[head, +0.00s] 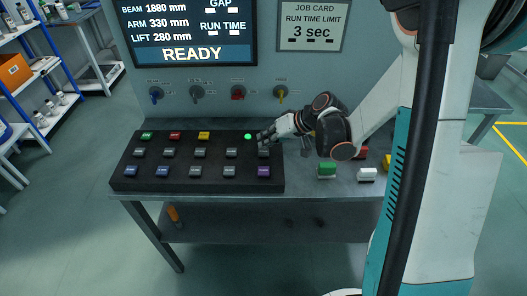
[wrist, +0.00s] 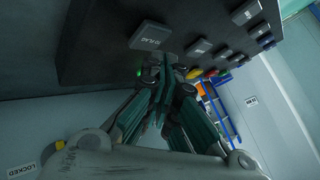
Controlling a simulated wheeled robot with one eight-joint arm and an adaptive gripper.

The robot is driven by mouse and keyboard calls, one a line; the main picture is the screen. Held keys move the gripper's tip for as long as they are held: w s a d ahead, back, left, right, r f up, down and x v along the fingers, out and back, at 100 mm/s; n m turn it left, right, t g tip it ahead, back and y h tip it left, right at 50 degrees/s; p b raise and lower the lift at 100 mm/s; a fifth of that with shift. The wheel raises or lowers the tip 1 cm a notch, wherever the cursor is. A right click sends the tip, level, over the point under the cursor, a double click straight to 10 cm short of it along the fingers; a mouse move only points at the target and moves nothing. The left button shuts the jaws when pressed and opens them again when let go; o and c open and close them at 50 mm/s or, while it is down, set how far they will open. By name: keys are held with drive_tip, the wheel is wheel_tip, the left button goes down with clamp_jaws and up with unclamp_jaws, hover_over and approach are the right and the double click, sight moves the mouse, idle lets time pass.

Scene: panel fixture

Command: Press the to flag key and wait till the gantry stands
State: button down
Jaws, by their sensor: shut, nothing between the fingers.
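My gripper (head: 266,137) is shut and empty over the right end of the black key panel (head: 195,184). In the wrist view its fingertips (wrist: 166,62) are close to the key's edge; I cannot tell whether they touch it. The display (head: 193,53) reads READY. No gantry can be made out.
A green lamp (head: 248,136) glows left of my fingers. Several knobs, including a red one (head: 238,93), line the wall behind. The job card (head: 311,25) gives a 3 sec limit. Green (head: 327,170) and white (head: 367,174) blocks lie on the bench right of the panel.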

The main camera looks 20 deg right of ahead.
drive_tip(key=shift+f, duration=0.1)
drive_tip(key=shift+f+b, duration=0.3)
drive_tip(key=shift+b, duration=0.15)
